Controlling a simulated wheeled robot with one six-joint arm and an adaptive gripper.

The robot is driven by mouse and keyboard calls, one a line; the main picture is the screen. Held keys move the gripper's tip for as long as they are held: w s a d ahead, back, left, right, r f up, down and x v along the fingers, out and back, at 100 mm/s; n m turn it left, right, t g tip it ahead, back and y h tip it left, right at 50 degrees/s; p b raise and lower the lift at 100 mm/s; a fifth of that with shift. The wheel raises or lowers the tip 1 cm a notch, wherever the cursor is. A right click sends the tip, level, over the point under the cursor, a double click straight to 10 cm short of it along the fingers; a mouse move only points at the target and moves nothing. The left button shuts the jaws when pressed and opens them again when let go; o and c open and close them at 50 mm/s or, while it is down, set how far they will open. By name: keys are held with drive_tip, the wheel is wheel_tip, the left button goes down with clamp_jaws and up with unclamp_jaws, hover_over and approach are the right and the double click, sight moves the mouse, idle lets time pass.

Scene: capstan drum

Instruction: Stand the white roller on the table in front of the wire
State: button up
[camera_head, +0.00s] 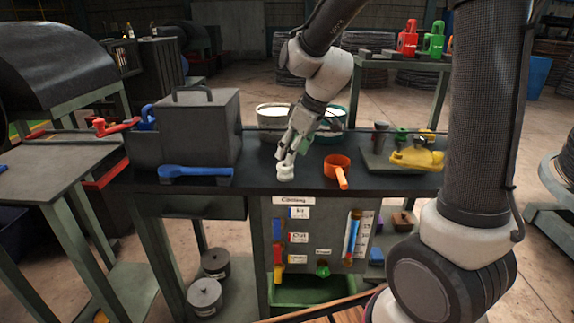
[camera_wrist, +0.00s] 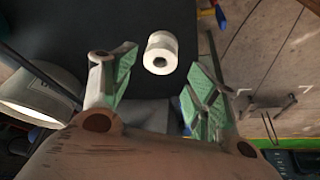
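The white roller (camera_head: 285,172) is on the dark tabletop near its front edge, just below my gripper's fingertips. In the wrist view the roller (camera_wrist: 160,52) shows its side and one end with a hole. I cannot tell for sure whether it is upright. My gripper (camera_head: 289,155) reaches down from behind it. In the wrist view my gripper (camera_wrist: 156,75) is open, its fingers spread on either side of the roller with gaps. A thin wire (camera_head: 360,130) runs across above the table, behind the roller; part is hidden by my arm.
An orange cup with a handle (camera_head: 337,168) stands right of the roller. A blue wrench (camera_head: 196,172) lies left before a grey box (camera_head: 200,125). Pots (camera_head: 272,115) stand behind. A yellow tool (camera_head: 417,158) lies at the right. The table's front edge is close.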

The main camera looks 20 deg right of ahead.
drive_tip(key=s+d+r+m+t+h, duration=0.1)
drive_tip(key=s+d+r+m, duration=0.1)
drive_tip(key=s+d+r, duration=0.4)
drive_tip(key=s+d+r+m, duration=0.2)
drive_tip(key=s+d+r, duration=0.2)
drive_tip(key=s, duration=0.5)
drive_tip(key=s+d+m+h, duration=0.2)
drive_tip(key=s+d+m, duration=0.2)
drive_tip(key=s, duration=0.6)
drive_tip(key=shift+d+f, duration=0.35)
drive_tip(key=shift+s, duration=0.1)
